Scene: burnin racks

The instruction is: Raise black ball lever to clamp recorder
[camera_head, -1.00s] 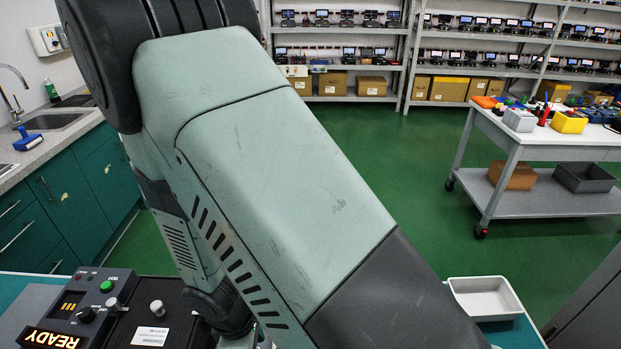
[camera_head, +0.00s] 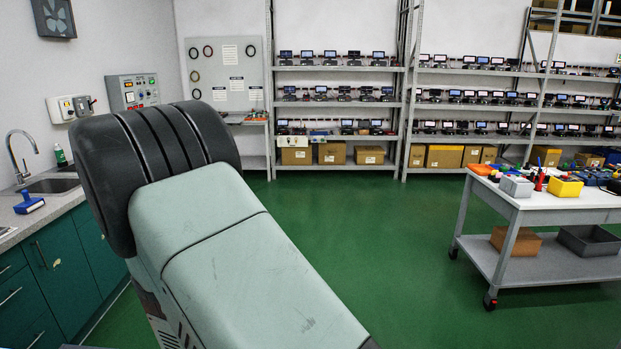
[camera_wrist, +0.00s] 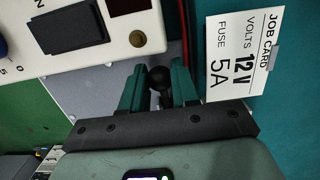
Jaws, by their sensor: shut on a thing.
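In the wrist view, my gripper (camera_wrist: 158,90) has its two teal fingers closed on either side of a black ball (camera_wrist: 158,77), the knob of the ball lever. The lever's stem below the ball is mostly hidden by the fingers and the gripper body. I cannot make out the recorder. In the head view, only my upper arm shows; my gripper and the lever are out of that view.
In the wrist view, a white panel with a black rocker switch (camera_wrist: 63,28) is at upper left, and a job card (camera_wrist: 243,55) lies right of the fingers. In the head view, a white cart (camera_head: 560,205) stands right, shelves (camera_head: 340,70) behind, and green floor (camera_head: 370,235) is open between.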

